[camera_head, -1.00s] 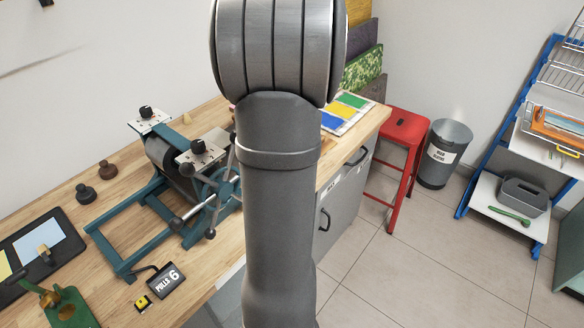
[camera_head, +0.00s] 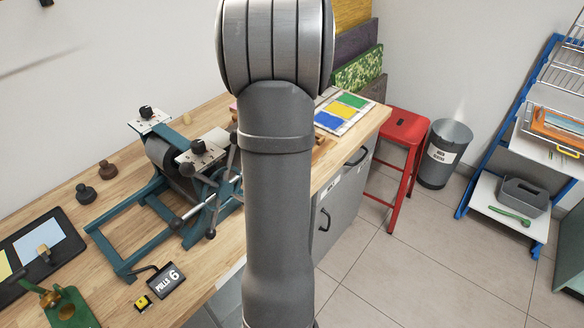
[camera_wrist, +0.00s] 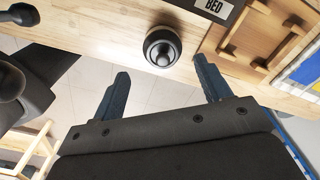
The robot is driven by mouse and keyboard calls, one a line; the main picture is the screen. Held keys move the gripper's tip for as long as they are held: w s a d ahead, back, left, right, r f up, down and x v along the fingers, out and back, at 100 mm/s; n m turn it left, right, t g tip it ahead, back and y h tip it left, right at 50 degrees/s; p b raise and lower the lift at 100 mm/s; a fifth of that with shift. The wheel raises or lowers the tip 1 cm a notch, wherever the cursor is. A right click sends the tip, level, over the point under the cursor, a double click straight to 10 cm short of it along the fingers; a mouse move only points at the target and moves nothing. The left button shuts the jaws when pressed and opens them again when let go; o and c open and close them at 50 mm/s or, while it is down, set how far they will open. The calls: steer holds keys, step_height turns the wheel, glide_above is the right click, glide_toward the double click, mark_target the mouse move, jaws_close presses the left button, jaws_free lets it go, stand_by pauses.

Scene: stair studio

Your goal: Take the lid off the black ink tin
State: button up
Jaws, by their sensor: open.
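In the wrist view a round, dark tin (camera_wrist: 162,47) with a pale rim and a black knob on top stands near the edge of the wooden bench. It looks like the black ink tin with its lid on. My gripper (camera_wrist: 162,84) is open and empty. Its two blue fingers point toward the tin, one to each side of it in the picture, and do not appear to touch it. The head view shows neither the tin nor my fingers; my arm blocks the middle of that view.
A teal press (camera_head: 190,175) stands on the bench (camera_head: 135,215). In the wrist view, a wooden rack (camera_wrist: 258,40) and a black "BED" sign (camera_wrist: 215,6) lie right of the tin. A colour sheet (camera_head: 343,112) lies at the bench's far end. A red stool (camera_head: 404,130) stands beyond.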

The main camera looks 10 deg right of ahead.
steer(key=f, duration=0.5)
steer(key=shift+d, duration=0.2)
steer(key=shift+w+r, duration=0.1)
steer(key=c, duration=1)
steer(key=shift+c, duration=0.2)
step_height(320, 180, up, 4)
steer(key=shift+r, duration=0.25)
steer(key=s+d+r, duration=0.6)
steer(key=s+d, duration=0.2)
steer(key=d, duration=0.1)
steer(key=s+a+f, duration=0.3)
steer(key=s+f, duration=0.1)
steer(key=s, duration=0.2)
steer(key=w+a+f, duration=0.4)
steer(key=a, duration=0.1)
steer(key=w+a+f, duration=0.2)
steer(key=a, duration=0.1)
steer(key=shift+a, duration=0.1)
steer(key=shift+w+a+f, duration=0.15)
steer(key=shift+w+f, duration=0.05)
steer(key=shift+f, duration=1.95)
